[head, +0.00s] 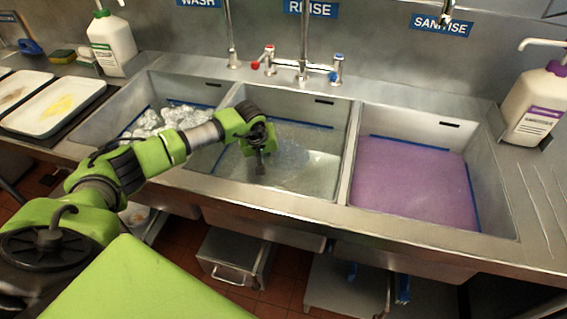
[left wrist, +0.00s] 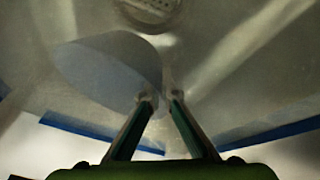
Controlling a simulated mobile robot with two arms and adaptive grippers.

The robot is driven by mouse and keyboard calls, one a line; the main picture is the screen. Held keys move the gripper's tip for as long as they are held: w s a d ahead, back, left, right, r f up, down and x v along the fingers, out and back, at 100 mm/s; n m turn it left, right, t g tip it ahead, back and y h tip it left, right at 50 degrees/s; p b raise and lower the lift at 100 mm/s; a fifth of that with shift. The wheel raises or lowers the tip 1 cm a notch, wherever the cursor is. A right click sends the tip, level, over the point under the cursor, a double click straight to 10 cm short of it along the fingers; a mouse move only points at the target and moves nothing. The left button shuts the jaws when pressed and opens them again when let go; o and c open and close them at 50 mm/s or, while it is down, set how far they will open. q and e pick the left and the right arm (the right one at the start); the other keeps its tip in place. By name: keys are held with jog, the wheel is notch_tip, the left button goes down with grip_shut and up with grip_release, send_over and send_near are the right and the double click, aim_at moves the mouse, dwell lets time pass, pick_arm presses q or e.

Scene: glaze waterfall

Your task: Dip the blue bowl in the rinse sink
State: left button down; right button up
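The rinse sink (head: 345,120) is the middle basin, under the RINSE sign, and holds clear water. My left gripper (head: 260,170) reaches down into this basin, its fingers at the water. The blue bowl (head: 291,153) shows faintly as a pale blue shape in the water, just right of the gripper. In the left wrist view the bowl (left wrist: 105,70) is grey-blue and tilted, with its right edge between the nearly closed fingertips of the left gripper (left wrist: 162,96). The fingers are shut on its rim. My right gripper is not in view.
The left basin holds foamy wash water (head: 165,120); the right basin holds purple liquid (head: 415,180). A tap (head: 303,70) rises behind the middle basin. Steel dividers separate the basins. White trays (head: 55,105) and a pump bottle (head: 112,42) stand left, another bottle (head: 535,105) right.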

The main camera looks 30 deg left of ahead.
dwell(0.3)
pick_arm(q)
notch_tip(320, 180, up, 29)
jog(key=p, duration=1.6)
jog(key=shift+p, duration=0.35)
